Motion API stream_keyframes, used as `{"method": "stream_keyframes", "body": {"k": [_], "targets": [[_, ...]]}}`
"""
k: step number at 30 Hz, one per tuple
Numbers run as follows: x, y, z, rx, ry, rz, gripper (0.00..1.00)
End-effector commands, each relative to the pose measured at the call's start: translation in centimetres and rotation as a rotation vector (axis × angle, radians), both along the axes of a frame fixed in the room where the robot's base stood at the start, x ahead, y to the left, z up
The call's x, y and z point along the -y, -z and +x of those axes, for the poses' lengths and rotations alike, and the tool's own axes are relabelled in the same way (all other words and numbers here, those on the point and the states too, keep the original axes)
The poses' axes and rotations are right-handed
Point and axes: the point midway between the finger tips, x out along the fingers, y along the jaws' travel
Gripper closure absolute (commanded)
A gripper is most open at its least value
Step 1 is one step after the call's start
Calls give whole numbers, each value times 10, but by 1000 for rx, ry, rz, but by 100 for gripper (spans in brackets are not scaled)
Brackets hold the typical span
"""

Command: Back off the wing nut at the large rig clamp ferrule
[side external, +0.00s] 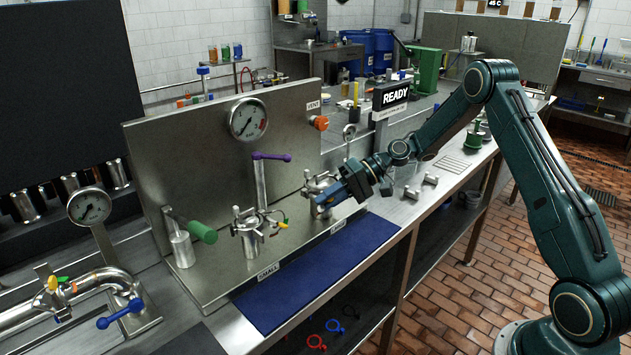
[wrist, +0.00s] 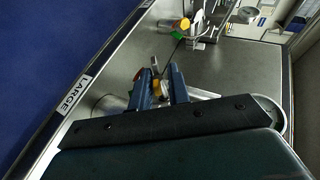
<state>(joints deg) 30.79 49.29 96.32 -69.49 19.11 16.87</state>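The large rig clamp ferrule (side external: 318,186) stands on the steel rig at the right, behind the "LARGE" label (side external: 338,226). That label also shows in the wrist view (wrist: 74,95). My gripper (side external: 322,200) is at the front of this clamp and hides part of it. In the wrist view, the two blue fingers of my gripper (wrist: 161,78) stand a little apart, one on each side of a small yellow-brass piece, which looks like the wing nut (wrist: 157,89). I cannot tell whether the fingers press on it. A silver bolt end (wrist: 154,64) shows between the fingertips.
The smaller clamp (side external: 249,232) stands left of the large one, with a purple-handled valve (side external: 271,157) behind it. A steel back panel (side external: 190,150) carries a gauge (side external: 248,119) and an orange vent knob (side external: 319,122). The blue mat (side external: 310,275) in front is clear.

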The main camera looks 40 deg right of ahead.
Motion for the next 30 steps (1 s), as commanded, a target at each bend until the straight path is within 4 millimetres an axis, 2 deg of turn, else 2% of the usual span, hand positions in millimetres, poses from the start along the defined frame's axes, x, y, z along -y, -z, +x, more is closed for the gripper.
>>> {"method": "stream_keyframes", "body": {"k": [14,30], "targets": [[2,5,0,-11,10,-25,72],[-2,0,0,-5,5,-275,72]]}}
